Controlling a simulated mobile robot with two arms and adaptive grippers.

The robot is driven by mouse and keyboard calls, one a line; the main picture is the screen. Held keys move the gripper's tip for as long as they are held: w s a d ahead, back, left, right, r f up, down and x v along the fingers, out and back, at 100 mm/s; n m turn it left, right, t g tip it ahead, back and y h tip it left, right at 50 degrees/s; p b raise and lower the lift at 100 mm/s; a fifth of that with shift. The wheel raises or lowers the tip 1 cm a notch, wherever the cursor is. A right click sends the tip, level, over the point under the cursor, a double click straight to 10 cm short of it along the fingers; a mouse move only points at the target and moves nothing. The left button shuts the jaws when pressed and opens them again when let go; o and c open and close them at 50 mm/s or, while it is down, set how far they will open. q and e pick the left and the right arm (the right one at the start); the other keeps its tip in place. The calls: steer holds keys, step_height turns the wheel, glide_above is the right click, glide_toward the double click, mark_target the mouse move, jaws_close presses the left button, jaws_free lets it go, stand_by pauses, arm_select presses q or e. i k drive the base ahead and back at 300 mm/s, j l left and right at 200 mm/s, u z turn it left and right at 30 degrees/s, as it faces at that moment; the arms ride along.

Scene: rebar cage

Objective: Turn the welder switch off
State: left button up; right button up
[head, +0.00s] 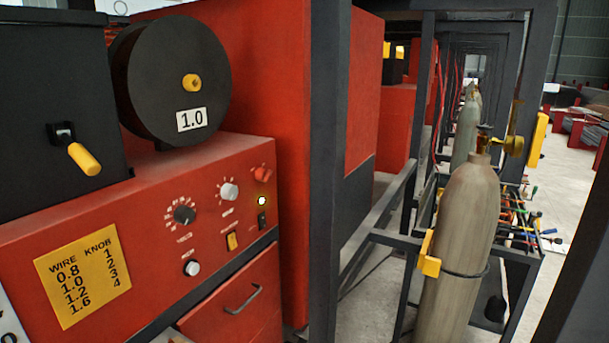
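The red welder (130,215) fills the left of the head view. A yellow rocker switch (232,241) sits to the left of the dark one. I cannot tell from the labels which of the two is the power switch. A red knob (262,174) is above the lamp. A black dial (184,214) and two white knobs (229,191) are further left. Neither of my grippers is in view.
A black wire spool (170,80) marked 1.0 and a yellow wire-knob chart (83,275) are on the welder. A drawer handle (243,299) sticks out below the panel. A dark post (328,150) and a gas cylinder (462,250) stand to the right.

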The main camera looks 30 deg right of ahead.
mark_target(261, 174)
steer(key=z, duration=0.85)
